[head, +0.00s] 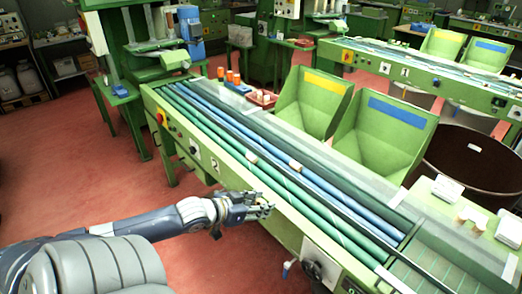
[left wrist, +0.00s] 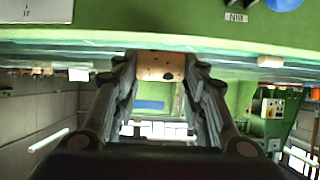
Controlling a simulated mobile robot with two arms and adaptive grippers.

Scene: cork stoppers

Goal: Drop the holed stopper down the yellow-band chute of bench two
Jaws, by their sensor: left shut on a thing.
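My left gripper (head: 262,207) is over the front edge of the near bench (head: 330,235). In the left wrist view its fingers (left wrist: 160,78) are shut on a light cork stopper (left wrist: 158,64). Small dark spots, one larger at its lower edge, show on the stopper's face; I cannot tell whether one is a through hole. A green chute with a yellow band (head: 324,82) stands behind the bench rollers, beyond and right of the gripper. A blue-band chute (head: 398,110) stands to its right. My right gripper is not in view.
Two stoppers lie on the rollers, one left (head: 252,157) and one right (head: 295,167). A red tray (head: 262,99) and orange cups (head: 229,75) are at the back. A dark round bin (head: 470,162) stands right. A farther bench (head: 400,66) has similar yellow and blue chutes.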

